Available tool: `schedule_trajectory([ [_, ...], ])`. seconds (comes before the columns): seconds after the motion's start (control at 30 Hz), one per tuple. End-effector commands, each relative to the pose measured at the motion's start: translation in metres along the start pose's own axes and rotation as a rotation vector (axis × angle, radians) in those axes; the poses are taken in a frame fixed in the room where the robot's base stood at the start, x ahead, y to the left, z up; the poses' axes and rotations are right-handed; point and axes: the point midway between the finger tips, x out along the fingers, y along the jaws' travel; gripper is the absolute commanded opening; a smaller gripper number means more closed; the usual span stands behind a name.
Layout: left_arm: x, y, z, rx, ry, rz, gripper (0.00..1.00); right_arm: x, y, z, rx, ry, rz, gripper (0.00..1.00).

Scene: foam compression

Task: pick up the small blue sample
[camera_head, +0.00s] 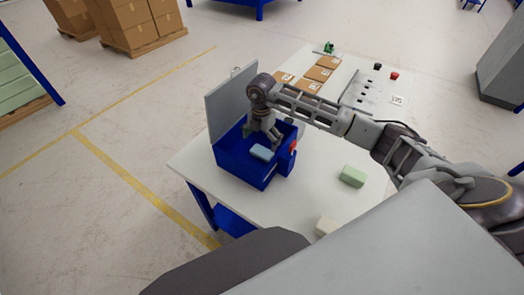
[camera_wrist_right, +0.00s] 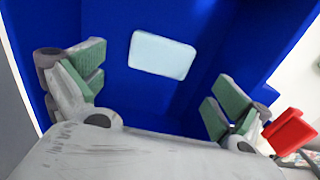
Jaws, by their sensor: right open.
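The small light-blue sample (camera_head: 261,152) lies inside a deep blue open box (camera_head: 240,168) on the white table. It also shows in the right wrist view (camera_wrist_right: 162,54), flat against the blue floor, ahead of my fingers. My right gripper (camera_head: 263,138) reaches down into the box above the sample. In the right wrist view its green-padded fingers (camera_wrist_right: 160,88) are spread wide, with nothing between the pads. The sample appears apart from both fingers. My left gripper is not seen.
A grey raised panel (camera_head: 228,100) stands at the box's back left, and a red part (camera_head: 293,146) is on its right side. A green block (camera_head: 353,176) and a whitish block (camera_head: 326,226) rest on the table. Brown cartons (camera_head: 321,73) lie further back.

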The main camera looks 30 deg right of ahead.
Motion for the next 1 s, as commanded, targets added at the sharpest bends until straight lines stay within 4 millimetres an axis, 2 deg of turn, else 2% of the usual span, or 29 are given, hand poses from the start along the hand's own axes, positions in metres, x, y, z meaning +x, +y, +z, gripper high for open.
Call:
schedule_trajectory([
  [0.53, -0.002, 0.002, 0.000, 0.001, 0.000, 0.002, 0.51, 0.008, 0.000, 0.000, 0.000, 0.001, 0.000, 1.00],
  [1.0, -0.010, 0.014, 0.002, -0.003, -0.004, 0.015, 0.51, 0.052, -0.001, 0.001, 0.000, 0.001, 0.001, 1.00],
])
